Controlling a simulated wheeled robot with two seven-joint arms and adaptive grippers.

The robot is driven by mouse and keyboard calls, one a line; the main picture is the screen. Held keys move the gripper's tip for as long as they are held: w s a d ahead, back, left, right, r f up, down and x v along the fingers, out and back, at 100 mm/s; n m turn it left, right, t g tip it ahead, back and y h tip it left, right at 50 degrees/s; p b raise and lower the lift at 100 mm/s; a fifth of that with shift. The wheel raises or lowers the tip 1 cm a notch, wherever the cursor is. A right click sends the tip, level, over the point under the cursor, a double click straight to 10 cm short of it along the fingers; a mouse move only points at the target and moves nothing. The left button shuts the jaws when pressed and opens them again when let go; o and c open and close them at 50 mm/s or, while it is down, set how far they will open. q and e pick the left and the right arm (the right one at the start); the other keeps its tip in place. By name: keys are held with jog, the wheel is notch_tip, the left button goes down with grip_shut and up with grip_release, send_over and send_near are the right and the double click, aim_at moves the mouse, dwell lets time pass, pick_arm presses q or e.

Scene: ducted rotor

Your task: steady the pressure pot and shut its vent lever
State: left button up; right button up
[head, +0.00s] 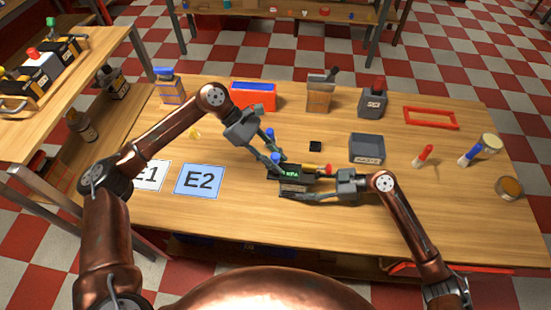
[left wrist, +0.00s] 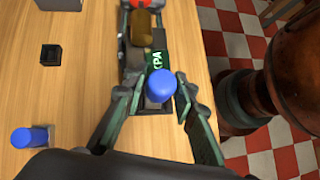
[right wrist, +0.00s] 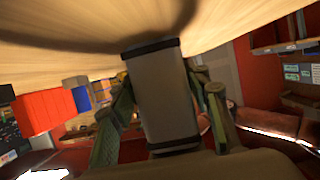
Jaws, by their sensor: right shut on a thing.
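The pressure pot is a dark, boxy body with a green KPA label (head: 291,172), near the table's front edge. A brass part with a red tip (head: 328,169) is at its right end. A blue knob (head: 275,158) stands at its left end, probably the vent lever's; it also shows in the left wrist view (left wrist: 161,86). My left gripper (head: 276,166) is open, with fingers on both sides of the knob and apart from it. My right gripper (head: 288,188) is shut on the pot's grey body (right wrist: 162,100). The lever's arm is largely hidden.
Another blue-topped piece (head: 269,133) stands just behind the pot, close to my left fingers. A small black square (head: 315,146) and a dark grey bin (head: 366,149) lie behind right. The blue E2 card (head: 198,180) lies left. The table's front edge is close.

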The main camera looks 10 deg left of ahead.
pick_arm(q)
jog(key=shift+o, duration=1.3)
jog(key=v, duration=1.2)
pick_arm(e)
jog(key=o, duration=1.2)
jog(key=shift+c, duration=0.2)
